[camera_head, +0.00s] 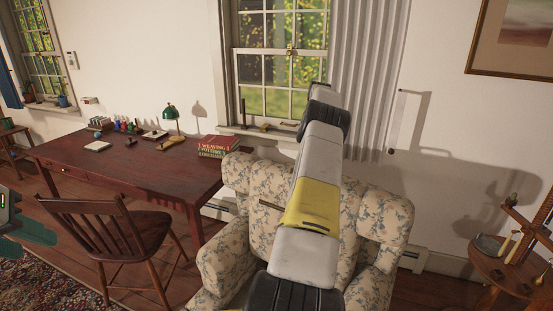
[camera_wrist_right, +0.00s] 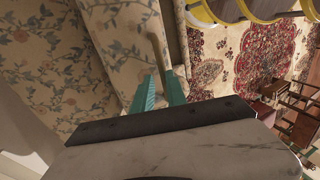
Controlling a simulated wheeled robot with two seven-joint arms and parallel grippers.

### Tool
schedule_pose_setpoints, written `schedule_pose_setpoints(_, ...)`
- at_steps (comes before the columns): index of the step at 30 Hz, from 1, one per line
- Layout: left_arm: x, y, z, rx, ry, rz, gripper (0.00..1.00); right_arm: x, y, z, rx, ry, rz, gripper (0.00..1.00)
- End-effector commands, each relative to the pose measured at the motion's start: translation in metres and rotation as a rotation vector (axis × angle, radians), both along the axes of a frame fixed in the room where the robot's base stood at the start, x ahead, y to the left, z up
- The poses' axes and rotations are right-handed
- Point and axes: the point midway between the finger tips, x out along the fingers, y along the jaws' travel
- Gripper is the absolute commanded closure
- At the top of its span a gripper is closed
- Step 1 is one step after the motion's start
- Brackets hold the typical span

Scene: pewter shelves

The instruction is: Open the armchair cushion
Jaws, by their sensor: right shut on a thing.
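The floral armchair (camera_head: 230,265) stands in the middle of the head view, partly hidden behind my own right arm. A small dark bar (camera_head: 270,204) shows on its cushioned front. In the right wrist view, the floral cushion (camera_wrist_right: 75,70) fills the left side. My right gripper (camera_wrist_right: 160,92) has its teal fingers shut on a thin tan handle-like strip (camera_wrist_right: 157,47) beside the floral fabric. How the strip joins the cushion is not clear. My left gripper (camera_head: 28,232) is at the left edge of the head view, away from the armchair; its opening cannot be made out.
A red-brown desk (camera_head: 120,163) with books (camera_head: 217,146) and a green lamp (camera_head: 170,113) stands left of the armchair. A wooden chair (camera_head: 110,235) stands before it. A round side table (camera_head: 510,270) is at right. A patterned rug (camera_head: 65,280) covers the floor at lower left.

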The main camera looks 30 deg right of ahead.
Motion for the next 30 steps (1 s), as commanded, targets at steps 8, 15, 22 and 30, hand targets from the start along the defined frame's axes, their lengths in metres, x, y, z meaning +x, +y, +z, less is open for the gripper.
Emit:
schedule_pose_setpoints(8,0.000,0.000,0.000,0.000,0.000,0.000,0.64,-0.006,-0.002,-0.031,0.007,0.034,-0.001,0.51)
schedule_pose_setpoints(15,0.000,0.000,0.000,0.000,0.000,0.000,0.64,-0.005,-0.002,-0.027,0.006,0.032,0.000,0.51)
schedule_pose_setpoints(22,0.000,0.000,0.000,0.000,0.000,0.000,0.64,-0.005,0.000,0.004,0.004,0.025,-0.002,0.80)
schedule_pose_setpoints(30,0.000,0.000,0.000,0.000,0.000,0.000,0.64,-0.012,0.010,0.022,0.010,0.020,-0.001,0.80)
